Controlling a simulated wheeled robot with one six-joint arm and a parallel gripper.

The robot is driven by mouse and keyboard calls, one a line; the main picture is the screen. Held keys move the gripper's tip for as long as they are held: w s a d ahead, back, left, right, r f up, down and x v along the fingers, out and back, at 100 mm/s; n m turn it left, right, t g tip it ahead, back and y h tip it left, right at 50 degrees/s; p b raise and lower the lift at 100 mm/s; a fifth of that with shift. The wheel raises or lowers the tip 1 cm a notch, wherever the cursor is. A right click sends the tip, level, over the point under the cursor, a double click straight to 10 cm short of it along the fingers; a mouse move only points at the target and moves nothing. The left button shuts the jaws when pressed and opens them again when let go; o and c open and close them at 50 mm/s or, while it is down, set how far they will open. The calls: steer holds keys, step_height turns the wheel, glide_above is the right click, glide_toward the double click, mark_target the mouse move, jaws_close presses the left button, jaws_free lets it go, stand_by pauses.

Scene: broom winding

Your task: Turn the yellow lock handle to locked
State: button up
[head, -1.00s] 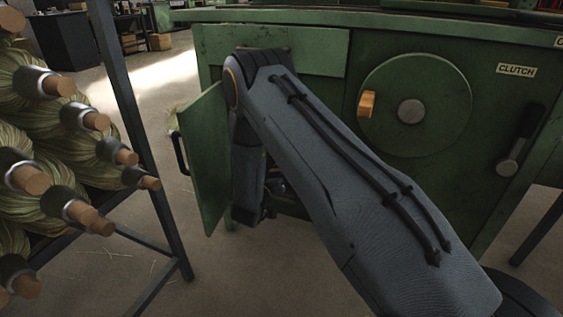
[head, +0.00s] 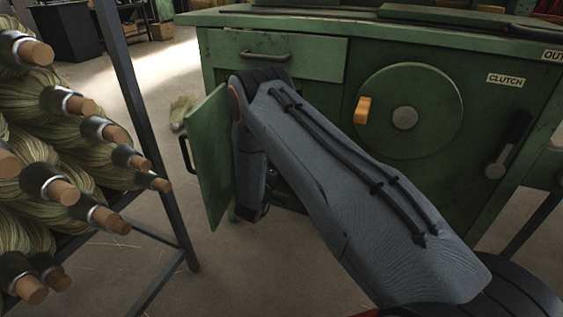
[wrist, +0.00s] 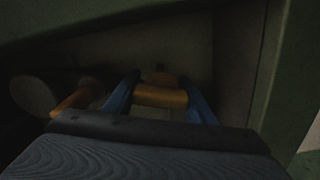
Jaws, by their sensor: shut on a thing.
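In the wrist view, my gripper (wrist: 160,100) has its two blue fingers inside a dim recess, on either side of an orange-yellow bar-shaped handle (wrist: 160,96). The fingers are shut on this handle, which lies roughly level across the picture. A second orange-yellow handle (wrist: 72,102) sits to the left, tilted, outside the fingers. The light is too low to read any lock marking. In the head view, my arm reaches into the open lower compartment of the green cabinet (head: 300,115), and the arm and cabinet hide the gripped handle.
The open green door (head: 208,160) stands just left of my arm. A drawer (head: 320,58) is above. A round green wheel (head: 440,105) with an orange knob (head: 362,110) and a clutch lever (head: 508,150) are to the right.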

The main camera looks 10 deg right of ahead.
steer(key=shift+s+d+f+n, duration=0.1)
steer(key=shift+s+d+n, duration=0.1)
steer(key=shift+n, duration=0.7)
steer(key=o, duration=1)
steer(key=shift+w+d, duration=0.1)
steer(key=shift+o, duration=0.2)
steer(key=shift+a, duration=0.2)
steer(key=shift+a, duration=0.1)
